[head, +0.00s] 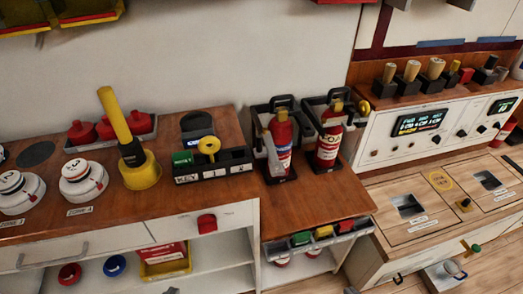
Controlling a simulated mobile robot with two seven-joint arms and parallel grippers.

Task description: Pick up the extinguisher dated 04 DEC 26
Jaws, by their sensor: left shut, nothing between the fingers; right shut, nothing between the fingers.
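Two red fire extinguishers stand upright side by side in black holders on the wooden counter, in the middle of the head view. The left extinguisher (282,148) has a white and blue label and a pale tag hanging on its left side. The right extinguisher (328,147) has a red and white label and a yellow part near its top. Any dates are too small to read. Only the tips of my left gripper (172,290) and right gripper (350,290) show at the bottom edge, shut and empty, well below and apart from the extinguishers.
A white control panel (430,135) stands to the right. Small coloured bins (323,235) hang below the counter's front edge.

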